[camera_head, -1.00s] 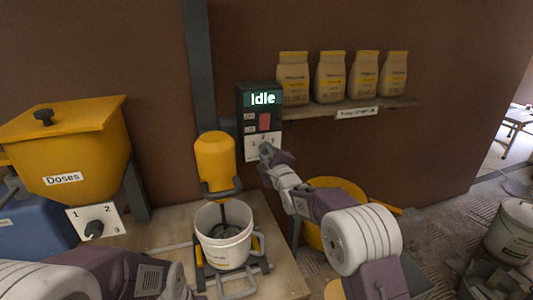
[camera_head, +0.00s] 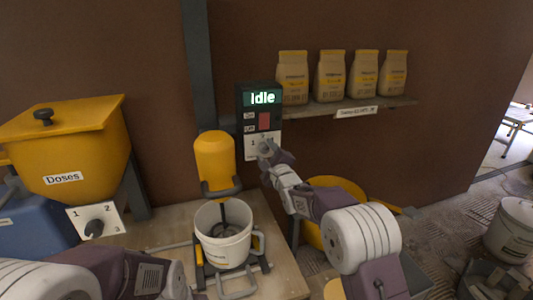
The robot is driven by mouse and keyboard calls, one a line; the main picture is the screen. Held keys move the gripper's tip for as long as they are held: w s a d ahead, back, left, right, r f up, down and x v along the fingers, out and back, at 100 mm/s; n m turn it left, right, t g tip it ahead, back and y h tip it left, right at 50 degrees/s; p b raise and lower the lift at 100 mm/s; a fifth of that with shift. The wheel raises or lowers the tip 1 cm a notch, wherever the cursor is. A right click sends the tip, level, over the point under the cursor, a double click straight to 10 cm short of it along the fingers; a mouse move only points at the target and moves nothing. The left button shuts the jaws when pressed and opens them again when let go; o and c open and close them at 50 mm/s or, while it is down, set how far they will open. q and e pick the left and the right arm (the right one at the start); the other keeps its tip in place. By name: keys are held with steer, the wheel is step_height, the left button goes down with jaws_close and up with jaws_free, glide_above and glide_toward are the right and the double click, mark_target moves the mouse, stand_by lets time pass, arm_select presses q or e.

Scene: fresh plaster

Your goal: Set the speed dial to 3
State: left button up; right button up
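The speed dial sits on the white plate (camera_head: 250,146) at the bottom of the dark control box (camera_head: 245,98) on the wall. The box's green display reads "Idle". A "1" shows on the plate's left; the knob and most other marks are hidden behind my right gripper (camera_head: 265,152). That gripper is at the dial, seen from behind; I cannot tell how its fingers stand or whether they hold the knob. My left arm (camera_head: 110,274) crosses the lower left, and its gripper is out of view.
A yellow mixer (camera_head: 214,160) stands over a white bucket (camera_head: 222,234) left of my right arm. A yellow hopper (camera_head: 70,150) marked "Doses" has its own dial (camera_head: 95,226) below. A shelf (camera_head: 400,102) with several bags is right of the box.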

steer(key=v, duration=0.9)
steer(key=shift+b, duration=0.45)
steer(key=shift+d+r, duration=0.1)
